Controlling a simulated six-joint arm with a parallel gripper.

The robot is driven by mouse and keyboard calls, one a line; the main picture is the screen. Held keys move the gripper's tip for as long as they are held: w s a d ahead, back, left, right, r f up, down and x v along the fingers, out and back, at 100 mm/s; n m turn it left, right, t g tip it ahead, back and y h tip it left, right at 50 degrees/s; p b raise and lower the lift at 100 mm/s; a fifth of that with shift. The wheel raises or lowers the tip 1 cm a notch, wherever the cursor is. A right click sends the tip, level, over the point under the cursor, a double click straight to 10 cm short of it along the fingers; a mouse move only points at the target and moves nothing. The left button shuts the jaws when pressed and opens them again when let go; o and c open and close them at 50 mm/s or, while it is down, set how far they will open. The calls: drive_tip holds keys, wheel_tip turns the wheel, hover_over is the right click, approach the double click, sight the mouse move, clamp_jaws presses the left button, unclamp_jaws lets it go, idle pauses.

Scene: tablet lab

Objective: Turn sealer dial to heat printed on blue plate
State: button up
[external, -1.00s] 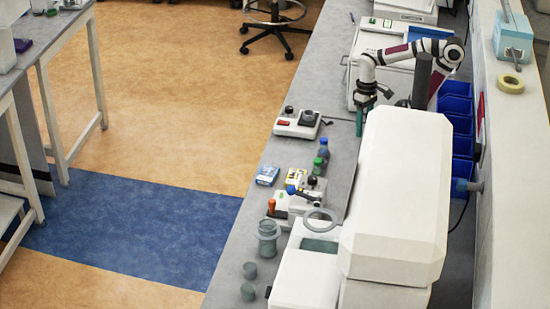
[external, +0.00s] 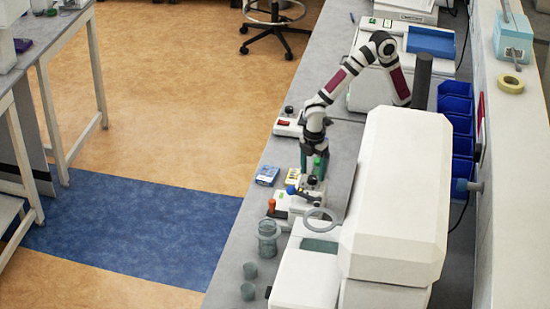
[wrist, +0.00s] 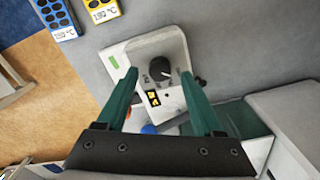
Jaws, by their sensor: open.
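The sealer (wrist: 128,52) is a pale box with a green patch on its left side. Its black dial (wrist: 161,68) has a white pointer mark and stands between my fingertips in the wrist view. The blue plate (wrist: 57,18) lies at upper left with a °C number that is too small to read surely. A yellow plate (wrist: 103,9) with another °C number lies beside it. My gripper (wrist: 160,75) is open, with one green finger on each side of the dial. Contact is not clear. In the external view my gripper (external: 313,168) points down over the sealer.
An orange-topped handle (external: 271,206) and a blue knob (external: 291,190) are close to the sealer. A glass jar (external: 268,240) and a large white machine (external: 400,190) stand nearer the camera. A device with a red switch (external: 286,122) is behind.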

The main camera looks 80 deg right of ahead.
drive_tip(key=shift+f, duration=0.95)
clamp_jaws()
